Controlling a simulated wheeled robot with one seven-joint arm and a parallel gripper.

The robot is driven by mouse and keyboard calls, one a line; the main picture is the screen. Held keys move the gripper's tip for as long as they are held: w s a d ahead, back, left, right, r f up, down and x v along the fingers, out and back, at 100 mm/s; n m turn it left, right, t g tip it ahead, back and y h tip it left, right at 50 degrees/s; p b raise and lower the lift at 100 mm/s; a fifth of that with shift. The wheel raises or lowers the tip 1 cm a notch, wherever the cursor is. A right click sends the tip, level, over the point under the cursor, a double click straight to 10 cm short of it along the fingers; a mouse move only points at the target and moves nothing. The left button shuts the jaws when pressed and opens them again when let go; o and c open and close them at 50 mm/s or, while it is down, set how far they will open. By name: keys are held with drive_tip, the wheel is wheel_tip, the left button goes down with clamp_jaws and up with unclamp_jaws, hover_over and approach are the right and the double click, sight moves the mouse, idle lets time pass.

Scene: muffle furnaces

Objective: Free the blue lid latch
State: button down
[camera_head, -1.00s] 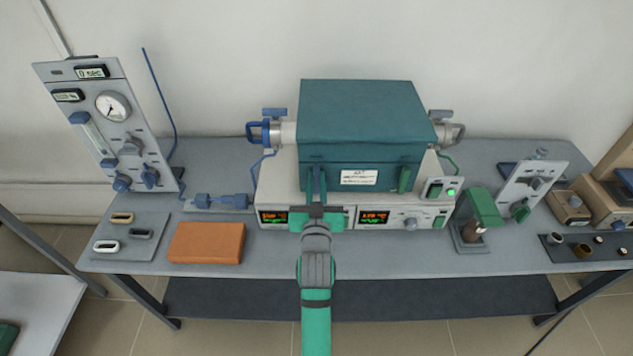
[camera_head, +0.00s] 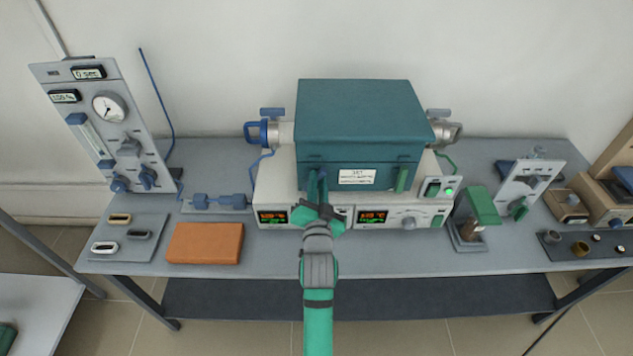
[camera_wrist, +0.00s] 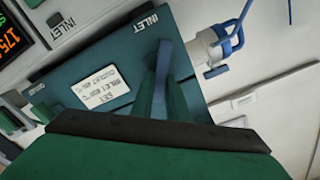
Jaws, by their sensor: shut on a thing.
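The blue lid latch (camera_head: 312,182) is on the front left of the teal furnace lid (camera_head: 362,115). It also shows in the wrist view (camera_wrist: 162,62), beside the word INLET. My gripper (camera_head: 319,192) is in front of it, shut on the latch and turned at a slant. The gripper body hides the lower part of the latch in the wrist view. A green latch (camera_head: 402,179) is on the front right of the lid. The lid is down on the pale furnace base (camera_head: 275,182).
A blue-handled tube fitting (camera_head: 265,131) sticks out left of the furnace. An orange block (camera_head: 205,243) lies front left, and a green-topped stand (camera_head: 482,207) is to the right. The bench front is clear.

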drive_tip(key=m, duration=0.3)
drive_tip(key=f+m, duration=0.1)
drive_tip(key=m, duration=0.3)
drive_tip(key=d+m, duration=0.1)
drive_tip(key=m, duration=0.3)
drive_tip(key=shift+f, duration=0.2)
idle(0.5)
drive_tip(key=c, duration=1.7)
unclamp_jaws()
drive_tip(key=shift+s, duration=0.1)
drive_tip(key=shift+a, duration=0.1)
drive_tip(key=s, duration=1)
drive_tip(key=shift+s, duration=0.4)
